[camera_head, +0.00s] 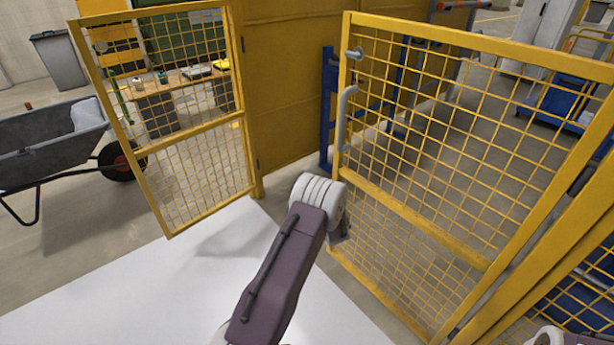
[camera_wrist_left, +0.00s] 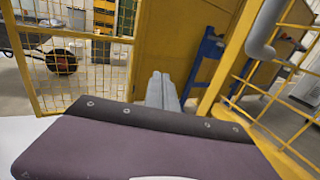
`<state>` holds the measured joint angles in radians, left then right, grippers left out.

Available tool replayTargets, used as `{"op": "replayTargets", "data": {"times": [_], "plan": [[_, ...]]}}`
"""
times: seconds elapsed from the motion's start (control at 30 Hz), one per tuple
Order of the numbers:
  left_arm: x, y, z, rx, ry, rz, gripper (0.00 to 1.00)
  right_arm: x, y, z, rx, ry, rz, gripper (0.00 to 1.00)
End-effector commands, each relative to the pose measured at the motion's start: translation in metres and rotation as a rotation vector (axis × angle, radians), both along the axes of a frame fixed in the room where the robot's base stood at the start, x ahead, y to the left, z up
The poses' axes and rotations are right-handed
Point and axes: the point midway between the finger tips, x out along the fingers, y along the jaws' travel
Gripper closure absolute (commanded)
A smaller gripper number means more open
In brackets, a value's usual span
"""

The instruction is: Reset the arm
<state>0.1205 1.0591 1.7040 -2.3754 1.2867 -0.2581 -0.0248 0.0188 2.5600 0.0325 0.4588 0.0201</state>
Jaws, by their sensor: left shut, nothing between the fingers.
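My left arm (camera_head: 280,270), purple and light grey, reaches up from the bottom centre of the head view. Its wrist end is beside the yellow mesh gate on the right (camera_head: 440,150). My left gripper (camera_wrist_left: 161,88) shows in the wrist view as two grey fingers pressed together, with nothing between them. In the head view it is mostly hidden behind the wrist. The gate's grey handle (camera_head: 345,115) is above the wrist in the head view, apart from the fingers in the wrist view. My right gripper is out of sight.
Another yellow mesh panel (camera_head: 180,120) stands on the left, with an open gap between it and the right gate. A wheelbarrow (camera_head: 50,140) is at the far left. A blue frame (camera_head: 328,105) stands behind the right gate. A white surface (camera_head: 130,285) lies below.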

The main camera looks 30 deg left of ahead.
Motion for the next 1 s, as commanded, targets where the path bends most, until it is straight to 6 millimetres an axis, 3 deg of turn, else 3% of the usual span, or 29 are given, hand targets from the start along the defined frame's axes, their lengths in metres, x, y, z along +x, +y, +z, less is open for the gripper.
{"op": "replayTargets", "data": {"times": [0.13,0.47,0.57,0.67,0.7,0.77,0.8,0.87,1.0], "plan": [[-0.009,0.003,0.000,0.000,0.000,0.000,1.00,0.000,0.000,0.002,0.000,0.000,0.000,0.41],[-0.009,0.001,0.000,0.000,-0.001,-0.004,1.00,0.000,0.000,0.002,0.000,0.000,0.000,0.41],[-0.001,-0.005,0.026,0.006,-0.046,-0.017,1.00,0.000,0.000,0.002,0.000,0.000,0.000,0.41],[0.004,-0.015,0.083,0.013,-0.135,-0.031,1.00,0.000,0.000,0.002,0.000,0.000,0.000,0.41],[-0.006,-0.015,0.108,-0.005,-0.175,0.000,1.00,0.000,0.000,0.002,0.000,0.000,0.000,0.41],[-0.034,-0.008,0.129,-0.078,-0.211,0.094,1.00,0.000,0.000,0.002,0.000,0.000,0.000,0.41],[-0.057,-0.003,0.134,-0.154,-0.227,0.171,1.00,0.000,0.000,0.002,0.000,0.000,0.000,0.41],[-0.096,0.002,0.128,-0.286,-0.246,0.292,1.00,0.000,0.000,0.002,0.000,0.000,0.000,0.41],[-0.191,-0.016,0.086,-0.663,-0.292,0.594,1.00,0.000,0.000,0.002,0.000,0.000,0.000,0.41]]}}
